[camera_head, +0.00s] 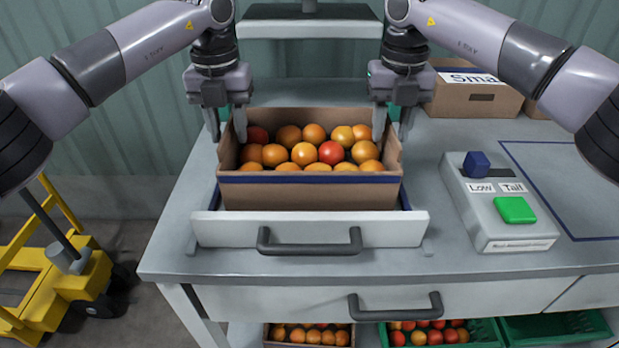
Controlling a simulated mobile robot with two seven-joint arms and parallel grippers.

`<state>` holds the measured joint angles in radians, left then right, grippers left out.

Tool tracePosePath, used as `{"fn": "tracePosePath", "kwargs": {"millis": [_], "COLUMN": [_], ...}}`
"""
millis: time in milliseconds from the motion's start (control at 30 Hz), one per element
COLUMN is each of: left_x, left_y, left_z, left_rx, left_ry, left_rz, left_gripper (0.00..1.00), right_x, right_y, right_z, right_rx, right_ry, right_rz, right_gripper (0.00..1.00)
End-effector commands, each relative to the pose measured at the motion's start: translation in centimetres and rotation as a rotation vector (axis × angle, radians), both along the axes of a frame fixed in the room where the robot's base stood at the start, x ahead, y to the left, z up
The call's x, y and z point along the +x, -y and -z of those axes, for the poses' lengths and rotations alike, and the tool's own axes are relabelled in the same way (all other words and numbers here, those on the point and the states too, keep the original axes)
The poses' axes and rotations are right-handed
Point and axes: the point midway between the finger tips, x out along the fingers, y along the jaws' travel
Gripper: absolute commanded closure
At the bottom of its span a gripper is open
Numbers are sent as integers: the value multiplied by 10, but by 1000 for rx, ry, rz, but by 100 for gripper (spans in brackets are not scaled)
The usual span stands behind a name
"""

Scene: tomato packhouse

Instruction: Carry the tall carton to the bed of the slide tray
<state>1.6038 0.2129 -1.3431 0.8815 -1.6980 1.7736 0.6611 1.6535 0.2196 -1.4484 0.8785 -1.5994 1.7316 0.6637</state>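The tall carton (310,193) is brown with a blue stripe along its front rim and is full of red and orange tomatoes. It stands upright within the slide tray (310,231), behind the white front with its dark handle. That front hides the carton's base, so I cannot tell whether it touches the bed. My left gripper (227,127) is at the carton's back left corner, fingers apart, seemingly one on each side of the wall. My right gripper (393,124) is likewise at the back right corner, fingers apart. Neither visibly squeezes the carton.
A control box (497,205) with a blue knob at Low and a green button sits right of the tray. A carton marked "Sma" (473,97) stands behind it. A dark-topped white machine part (309,23) is at the back. A yellow cart (60,275) stands left.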

Motion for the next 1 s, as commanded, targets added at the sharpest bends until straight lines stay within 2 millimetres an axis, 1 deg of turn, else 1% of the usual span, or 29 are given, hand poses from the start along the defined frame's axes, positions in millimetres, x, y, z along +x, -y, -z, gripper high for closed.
{"fn": "tracePosePath", "kwargs": {"millis": [167,333,500,700,833,933,1000], "left_x": [1,0,0,0,0,0,0], "left_y": [1,1,0,0,0,-1,-1], "left_z": [-24,-64,-95,-113,-118,-119,-119], "left_rx": [-1,-1,0,1,1,1,1], "left_ry": [4,6,2,1,0,0,0], "left_rz": [0,-1,-3,-1,-2,-2,-2], "left_gripper": [64,64,64,64,64,64,64], "right_x": [0,0,0,0,0,0,0], "right_y": [-1,-1,-1,-1,-1,-2,-2], "right_z": [0,0,0,0,-1,-8,-18], "right_rx": [1,2,2,2,2,2,3], "right_ry": [0,0,0,0,1,2,4], "right_rz": [-2,-2,-2,-2,-2,-3,-3], "right_gripper": [64,64,64,64,64,64,64]}}
